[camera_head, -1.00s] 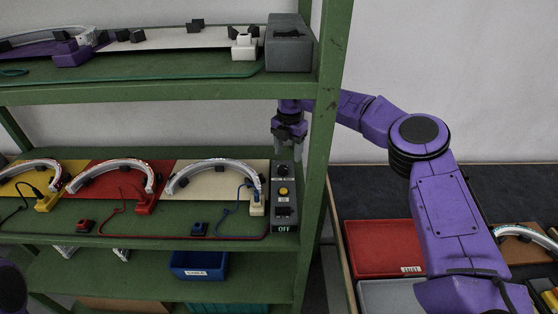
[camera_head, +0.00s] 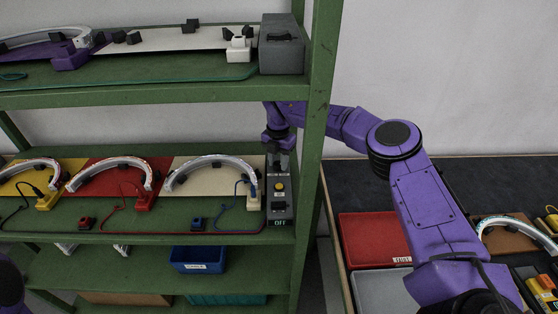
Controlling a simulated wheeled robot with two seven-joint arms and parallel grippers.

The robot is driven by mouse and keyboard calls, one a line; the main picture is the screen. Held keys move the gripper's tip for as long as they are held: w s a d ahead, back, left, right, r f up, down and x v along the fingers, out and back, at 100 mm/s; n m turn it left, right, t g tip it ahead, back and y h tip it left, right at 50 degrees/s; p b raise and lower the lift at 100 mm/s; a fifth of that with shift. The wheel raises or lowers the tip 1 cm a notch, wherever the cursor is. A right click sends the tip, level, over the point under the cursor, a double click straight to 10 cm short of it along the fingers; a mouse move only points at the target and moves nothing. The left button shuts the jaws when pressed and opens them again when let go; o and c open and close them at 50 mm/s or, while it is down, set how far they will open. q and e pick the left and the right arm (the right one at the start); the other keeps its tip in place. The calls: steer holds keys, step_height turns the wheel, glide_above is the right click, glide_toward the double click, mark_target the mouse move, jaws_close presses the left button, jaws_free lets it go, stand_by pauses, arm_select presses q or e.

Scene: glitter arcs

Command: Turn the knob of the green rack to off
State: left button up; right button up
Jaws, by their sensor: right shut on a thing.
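The green rack (camera_head: 150,98) fills the left and middle of the view. A grey control box (camera_head: 268,205) stands at the right end of its middle shelf, with a yellow button (camera_head: 280,186), a dark switch below it and a label reading OFF. My right gripper (camera_head: 280,166) reaches down behind the rack's right post onto the top part of this box. It is shut on the knob there, and its fingers hide the knob, so its setting cannot be read. My left gripper is out of view; only a bit of my left arm shows at the left edge.
The rack's right post (camera_head: 316,130) stands close beside my right arm. Light arcs on yellow, red and cream (camera_head: 225,185) boards lie left of the box. Another grey box (camera_head: 282,50) sits on the upper shelf. A red tray (camera_head: 370,238) lies on the right table.

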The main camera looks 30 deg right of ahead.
steer(key=shift+f+n+b, duration=0.2)
steer(key=shift+n+b, duration=0.2)
steer(key=n+b, duration=0.1)
steer(key=n, duration=0.2)
steer(key=shift+b, duration=0.35)
steer(key=n, duration=0.2)
steer(key=shift+s+n+b, duration=0.1)
steer(key=shift+n+b, duration=0.2)
steer(key=shift+b, duration=0.1)
steer(key=n, duration=0.2)
steer(key=shift+n, duration=0.4)
steer(key=n, duration=0.3)
steer(key=shift+n, duration=0.3)
steer(key=n, duration=0.3)
steer(key=shift+n, duration=0.4)
steer(key=n+p, duration=0.1)
steer(key=n, duration=0.3)
steer(key=shift+s, duration=0.1)
steer(key=shift+f+n+p, duration=0.1)
steer(key=shift+n+p, duration=0.2)
steer(key=shift+n, duration=1.3)
steer(key=shift+a, duration=0.1)
